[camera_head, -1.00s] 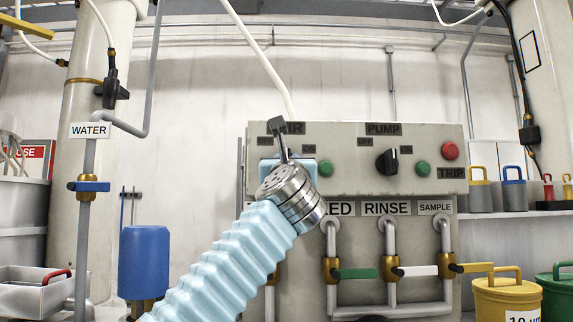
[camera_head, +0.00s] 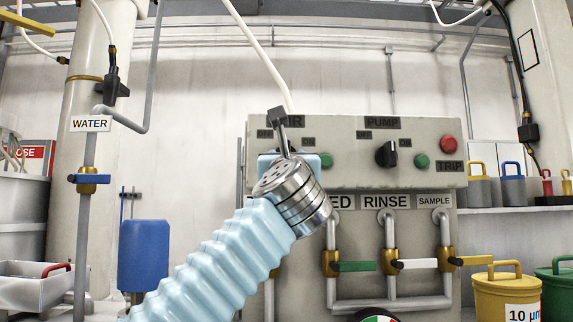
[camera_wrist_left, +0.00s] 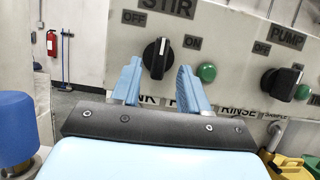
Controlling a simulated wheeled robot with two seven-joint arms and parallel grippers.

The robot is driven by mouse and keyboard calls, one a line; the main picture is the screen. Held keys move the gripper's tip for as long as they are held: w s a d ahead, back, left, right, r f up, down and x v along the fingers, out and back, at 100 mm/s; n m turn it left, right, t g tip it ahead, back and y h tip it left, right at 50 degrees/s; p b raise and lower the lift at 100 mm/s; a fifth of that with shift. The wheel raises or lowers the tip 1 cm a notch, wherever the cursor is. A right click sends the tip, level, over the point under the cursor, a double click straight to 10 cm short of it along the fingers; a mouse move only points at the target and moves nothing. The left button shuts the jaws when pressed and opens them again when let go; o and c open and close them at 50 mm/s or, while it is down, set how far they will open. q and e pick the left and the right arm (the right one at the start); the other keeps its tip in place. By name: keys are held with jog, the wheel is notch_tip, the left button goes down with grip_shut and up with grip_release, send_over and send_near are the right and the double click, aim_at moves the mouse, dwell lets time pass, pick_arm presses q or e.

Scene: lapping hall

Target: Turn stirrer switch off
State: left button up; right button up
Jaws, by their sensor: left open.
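The STIR switch (camera_wrist_left: 157,57) is a black rotary knob with a white mark, seen in the left wrist view. OFF is printed to its left and ON to its right. Its mark points up and slightly right, towards the ON side. My left gripper (camera_wrist_left: 160,68) is open, its light blue fingers either side of the knob's lower part in that view. I cannot tell whether they touch it. In the head view my left gripper (camera_head: 295,158) and wrist hide the STIR knob on the control panel (camera_head: 350,176). My right gripper is not in view.
The PUMP knob (camera_head: 386,153), a green lamp (camera_head: 421,161) and a red TRIP button (camera_head: 448,144) are to the right on the panel. A green lamp (camera_wrist_left: 207,72) is close to my right-hand finger. Pipes with valve handles (camera_head: 355,266) run below.

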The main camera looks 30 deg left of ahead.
pick_arm(q)
jog(key=b+v, duration=0.2)
jog(key=v, duration=0.7)
jog(key=shift+s, duration=0.15)
jog(key=shift+d+f, duration=0.1)
jog(key=shift+f, duration=0.1)
